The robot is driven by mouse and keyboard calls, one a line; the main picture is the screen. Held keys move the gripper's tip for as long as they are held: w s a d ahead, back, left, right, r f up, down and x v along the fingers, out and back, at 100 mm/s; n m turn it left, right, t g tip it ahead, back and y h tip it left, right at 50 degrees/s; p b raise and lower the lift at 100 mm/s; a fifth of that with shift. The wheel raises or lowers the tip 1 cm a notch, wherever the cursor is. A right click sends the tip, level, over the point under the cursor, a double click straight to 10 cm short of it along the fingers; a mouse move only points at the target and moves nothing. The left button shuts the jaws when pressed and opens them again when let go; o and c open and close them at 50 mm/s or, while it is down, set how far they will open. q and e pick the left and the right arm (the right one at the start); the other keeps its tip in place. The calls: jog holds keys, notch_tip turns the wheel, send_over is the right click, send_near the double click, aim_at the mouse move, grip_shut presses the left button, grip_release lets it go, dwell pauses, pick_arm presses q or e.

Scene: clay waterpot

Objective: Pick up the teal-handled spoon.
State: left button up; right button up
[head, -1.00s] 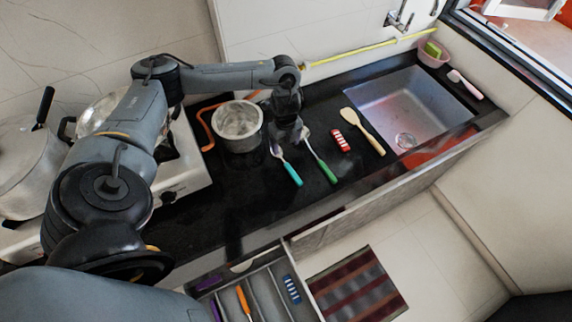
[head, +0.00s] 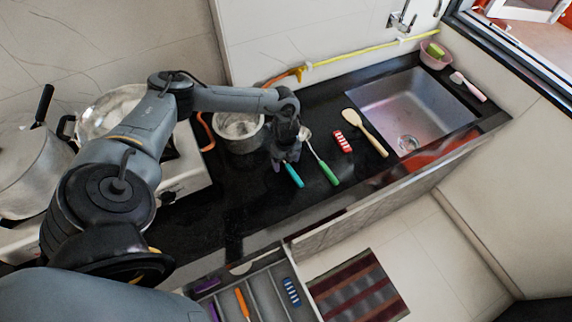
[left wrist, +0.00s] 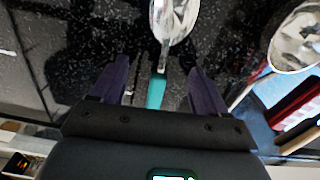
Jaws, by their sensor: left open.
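The teal-handled spoon lies on the black counter; its teal handle (head: 293,174) shows below my left gripper (head: 287,165) in the head view, and its head is hidden there. In the left wrist view its metal head (left wrist: 172,20) is at the top and its teal handle (left wrist: 156,90) runs down between the two fingers. My left gripper (left wrist: 160,92) is open, with one finger on each side of the spoon and nothing held. I cannot tell how high the fingers are above the counter. My right gripper is not in view.
A green-handled spoon (head: 327,170) lies close on the right, then a red-and-white item (head: 342,142) and a wooden spoon (head: 369,135). A metal pot (head: 240,132) stands close on the left. An open drawer (head: 265,285) is below the counter's front edge.

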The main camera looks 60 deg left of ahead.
pick_arm(q)
jog(key=shift+f, duration=0.1)
jog(key=c, duration=1.1)
jog(key=shift+c, duration=0.2)
